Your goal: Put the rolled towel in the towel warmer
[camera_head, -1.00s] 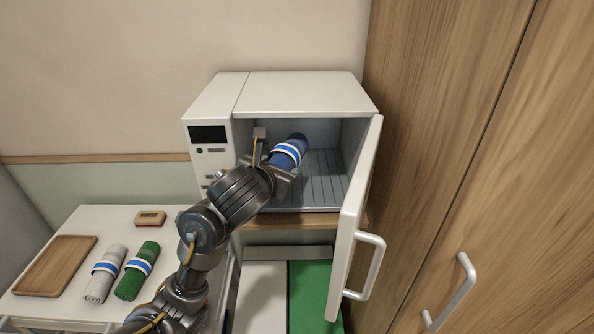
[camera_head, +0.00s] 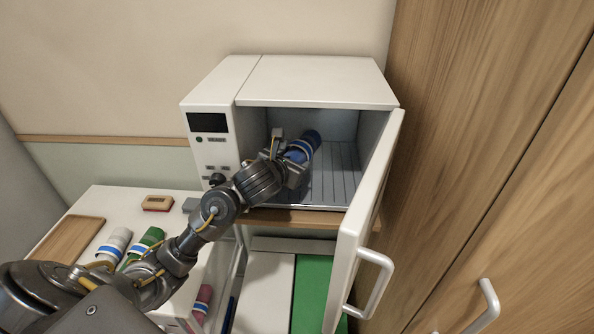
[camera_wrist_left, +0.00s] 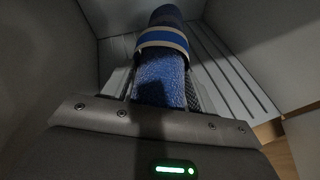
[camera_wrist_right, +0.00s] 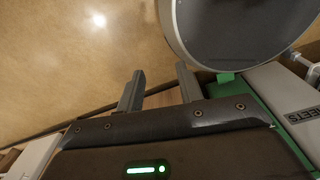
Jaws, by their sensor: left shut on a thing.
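The blue rolled towel (camera_head: 308,143), with a white and blue band, is inside the open towel warmer (camera_head: 320,78). My left gripper (camera_head: 296,160) reaches in through the front opening and is shut on the towel's near end. In the left wrist view the towel (camera_wrist_left: 162,70) lies between the fingers (camera_wrist_left: 160,95) and points away over the slatted floor (camera_wrist_left: 235,75). I cannot tell whether it touches the slats. The warmer door (camera_head: 365,215) stands open to the right. My right gripper (camera_wrist_right: 160,88) is open and empty in the right wrist view.
A grey towel (camera_head: 115,244) and a green towel (camera_head: 146,243) lie on the white table at left, with a wooden tray (camera_head: 66,240) and a small box (camera_head: 157,203). A wooden cabinet (camera_head: 480,150) stands close on the right. The warmer's right side inside is free.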

